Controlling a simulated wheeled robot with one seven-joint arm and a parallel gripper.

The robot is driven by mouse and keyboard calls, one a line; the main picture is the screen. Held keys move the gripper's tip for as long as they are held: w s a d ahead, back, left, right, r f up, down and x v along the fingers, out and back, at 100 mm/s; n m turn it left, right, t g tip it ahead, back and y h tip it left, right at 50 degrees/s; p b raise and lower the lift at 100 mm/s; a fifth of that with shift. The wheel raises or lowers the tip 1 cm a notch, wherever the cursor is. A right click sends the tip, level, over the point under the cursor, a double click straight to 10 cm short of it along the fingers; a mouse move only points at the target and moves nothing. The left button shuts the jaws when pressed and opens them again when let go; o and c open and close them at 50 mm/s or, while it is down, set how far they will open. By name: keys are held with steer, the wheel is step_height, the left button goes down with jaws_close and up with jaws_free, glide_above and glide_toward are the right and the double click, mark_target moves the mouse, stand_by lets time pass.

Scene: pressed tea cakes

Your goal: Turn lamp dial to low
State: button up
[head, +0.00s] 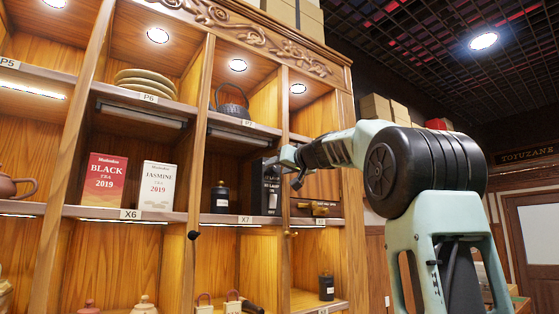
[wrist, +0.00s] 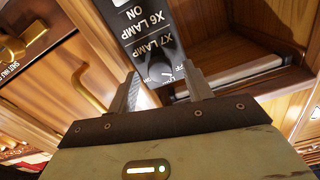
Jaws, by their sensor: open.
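A dark lamp control panel (head: 266,193) stands at the right side of the X7 compartment. In the wrist view the panel (wrist: 143,25) shows upside-down white lettering, with X7 LAMP, X6 LAMP and ON readable. A dark round dial (wrist: 159,74) sits at its near end, below the X7 LAMP lettering; its setting is too small to tell. My gripper (wrist: 160,76) is open, with one finger on each side of the dial's end of the panel. I cannot tell whether the fingers touch it. In the head view my gripper (head: 286,168) is beside the panel and partly covers it.
A red box (head: 101,184), a white JASMINE box (head: 156,188) and a black canister (head: 221,198) stand left of the panel. Brass fittings (head: 317,208) are on the drawer at its right; a brass handle (wrist: 92,92) shows close to my left finger in the wrist view.

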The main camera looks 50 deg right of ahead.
steer(key=shift+w, duration=0.3)
steer(key=c, duration=1)
steer(key=shift+o, duration=0.2)
